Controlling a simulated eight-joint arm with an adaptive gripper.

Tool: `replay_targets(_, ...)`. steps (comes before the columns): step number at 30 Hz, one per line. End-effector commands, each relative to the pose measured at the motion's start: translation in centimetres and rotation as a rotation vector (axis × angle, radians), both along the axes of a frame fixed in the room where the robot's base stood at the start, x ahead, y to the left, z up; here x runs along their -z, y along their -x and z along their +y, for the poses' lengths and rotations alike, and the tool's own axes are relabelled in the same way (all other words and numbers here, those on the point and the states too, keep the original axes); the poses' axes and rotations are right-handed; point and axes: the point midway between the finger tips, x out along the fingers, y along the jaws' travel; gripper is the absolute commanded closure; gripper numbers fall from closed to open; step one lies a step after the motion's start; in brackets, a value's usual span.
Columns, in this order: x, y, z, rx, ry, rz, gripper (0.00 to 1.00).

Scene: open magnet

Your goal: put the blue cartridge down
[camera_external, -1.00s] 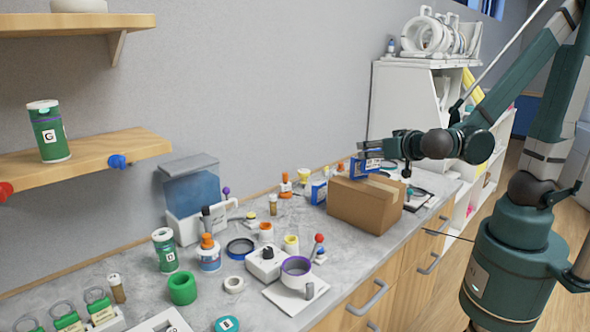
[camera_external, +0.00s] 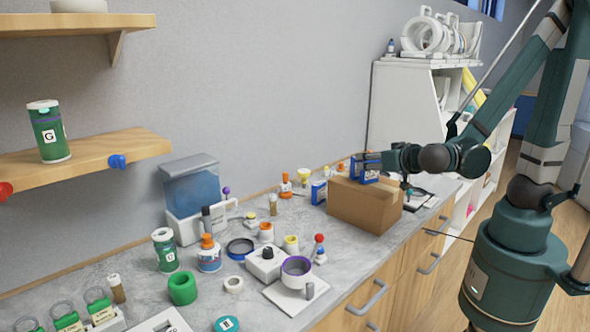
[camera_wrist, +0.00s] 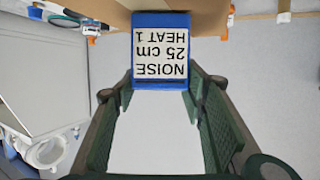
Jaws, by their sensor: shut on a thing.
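The blue cartridge (camera_external: 366,167) is in my gripper (camera_external: 374,160), over the left part of the cardboard box's top in the external view. Whether it touches the box cannot be told. In the wrist view the blue cartridge (camera_wrist: 161,20) sits between the tips of the two green fingers of my gripper (camera_wrist: 159,88). Its white label reads "NOISE 25 cm HEAT 1" and appears upside down. My gripper is shut on it.
The cardboard box (camera_external: 362,208) stands on the grey counter (camera_external: 225,297). Another blue-and-white item (camera_external: 319,192) stands left of it. Several jars, rings and small bottles crowd the counter further left. A white shelf unit (camera_external: 405,100) stands behind.

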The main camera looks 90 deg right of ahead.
Motion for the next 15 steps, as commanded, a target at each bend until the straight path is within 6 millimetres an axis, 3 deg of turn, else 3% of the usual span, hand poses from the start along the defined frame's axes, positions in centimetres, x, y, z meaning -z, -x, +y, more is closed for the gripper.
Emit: replay_targets(15, 0.65, 0.04, 0.00, 0.000, 0.000, 0.000, 0.71)
